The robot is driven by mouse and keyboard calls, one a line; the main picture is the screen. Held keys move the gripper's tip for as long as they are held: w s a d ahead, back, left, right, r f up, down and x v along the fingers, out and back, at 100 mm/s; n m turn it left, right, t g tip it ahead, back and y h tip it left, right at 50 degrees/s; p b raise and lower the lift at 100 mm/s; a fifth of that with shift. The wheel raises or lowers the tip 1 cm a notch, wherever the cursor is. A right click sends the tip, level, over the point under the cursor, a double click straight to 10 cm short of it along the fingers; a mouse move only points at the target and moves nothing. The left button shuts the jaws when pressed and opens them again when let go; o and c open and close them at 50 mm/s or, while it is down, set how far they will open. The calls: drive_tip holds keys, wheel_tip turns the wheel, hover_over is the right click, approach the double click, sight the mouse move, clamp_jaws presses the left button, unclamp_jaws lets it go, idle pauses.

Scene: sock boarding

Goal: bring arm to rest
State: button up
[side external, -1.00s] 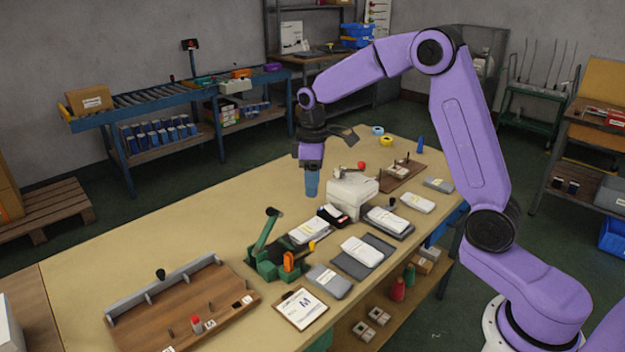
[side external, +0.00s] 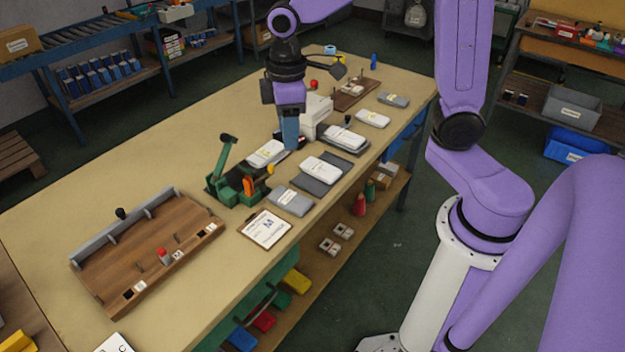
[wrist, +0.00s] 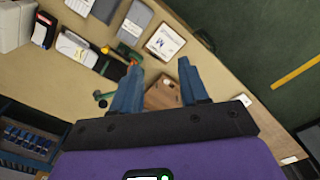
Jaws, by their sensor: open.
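My gripper (side external: 290,140) hangs pointing down above the far-middle part of the workbench (side external: 75,190), left of the white box-shaped machine (side external: 318,112). In the side view its blue fingers overlap one another. In the wrist view my gripper (wrist: 158,66) has its two blue fingers spread apart with nothing held between them. Past the fingertips, part of a brown wooden board (wrist: 160,95) shows. The arm is raised and bent over the bench. Its upper part is cut off by the top of the side view.
A green clamp-like device (side external: 235,185) stands near the bench middle. Several packages, including a grey one (side external: 290,201), and a clipboard (side external: 265,228) lie along the near edge. A wooden rack with a grey rail (side external: 150,250) is at left. The bench's far-left surface is clear.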

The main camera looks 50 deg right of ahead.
drive_tip(key=s+d+f+n, duration=0.1)
drive_tip(key=s+d+n, duration=0.1)
drive_tip(key=s, duration=1.9)
drive_tip(key=shift+s+d+n, duration=0.2)
drive_tip(key=shift+d+n, duration=0.2)
drive_tip(key=shift+d, duration=0.15)
